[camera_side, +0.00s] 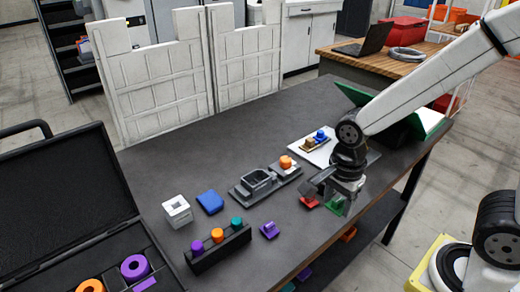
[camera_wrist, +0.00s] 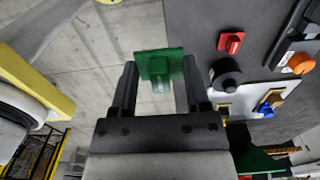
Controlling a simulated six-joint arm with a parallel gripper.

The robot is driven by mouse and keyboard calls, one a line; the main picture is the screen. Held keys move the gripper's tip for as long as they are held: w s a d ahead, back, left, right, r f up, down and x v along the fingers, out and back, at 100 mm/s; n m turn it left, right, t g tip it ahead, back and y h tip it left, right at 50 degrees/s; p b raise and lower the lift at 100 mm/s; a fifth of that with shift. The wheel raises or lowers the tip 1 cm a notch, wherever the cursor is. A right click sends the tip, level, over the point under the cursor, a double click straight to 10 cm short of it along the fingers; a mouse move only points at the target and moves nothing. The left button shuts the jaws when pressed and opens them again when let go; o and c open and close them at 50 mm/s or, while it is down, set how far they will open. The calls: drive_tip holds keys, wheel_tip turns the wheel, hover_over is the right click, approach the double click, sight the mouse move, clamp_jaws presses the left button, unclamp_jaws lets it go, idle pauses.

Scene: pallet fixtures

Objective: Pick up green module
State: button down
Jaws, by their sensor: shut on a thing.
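The green module (camera_wrist: 158,66) is between the two fingers of my gripper (camera_wrist: 157,85) in the wrist view. The fingers are shut on it, one on each side. Behind it in the wrist view is the floor beyond the table edge. In the side view my gripper (camera_side: 342,196) is at the right front edge of the dark table, and the green module (camera_side: 335,206) shows at its lower end. My gripper hides part of the module there.
A red module (camera_side: 309,202) lies just left of my gripper, also seen in the wrist view (camera_wrist: 231,43). A purple module (camera_side: 269,230) is further left. A grey fixture (camera_side: 247,191) and a white plate (camera_side: 318,155) with small parts lie behind. A black rack (camera_side: 208,258) holds coloured pegs.

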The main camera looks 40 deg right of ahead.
drive_tip(key=shift+s+d+r, duration=0.1)
drive_tip(key=shift+s+r, duration=0.15)
drive_tip(key=shift+s, duration=0.35)
drive_tip(key=shift+s+d+r, duration=0.1)
drive_tip(key=shift+s+r, duration=0.15)
drive_tip(key=shift+s, duration=0.3)
drive_tip(key=shift+w, duration=0.1)
approach(252, 173)
drive_tip(key=shift+s+a+f, duration=0.8)
drive_tip(key=shift+s+f, duration=0.2)
drive_tip(key=shift+s, duration=0.1)
drive_tip(key=shift+f, duration=0.25)
drive_tip(key=shift+f, duration=2.5)
drive_tip(key=shift+s+f, duration=0.15)
